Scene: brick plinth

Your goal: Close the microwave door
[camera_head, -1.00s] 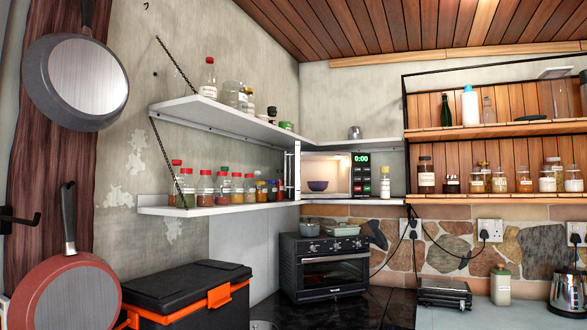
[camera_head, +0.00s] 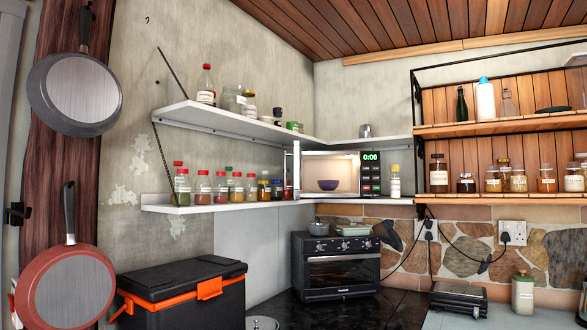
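The microwave (camera_head: 371,174) stands on the corner shelf at the back, with a green 0:00 display and buttons on its right side. Its door (camera_head: 296,170) stands open at the left, seen nearly edge-on with its handle showing. The lit interior is visible, with a dark purple bowl (camera_head: 328,185) inside. Neither of my grippers shows in the head view.
Bottles and jars line the lower left shelf (camera_head: 215,207), close to the open door. An upper shelf (camera_head: 235,122) runs above. A toaster oven (camera_head: 336,266) stands on the counter below. A black cooler box (camera_head: 185,285) with orange latches is at lower left.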

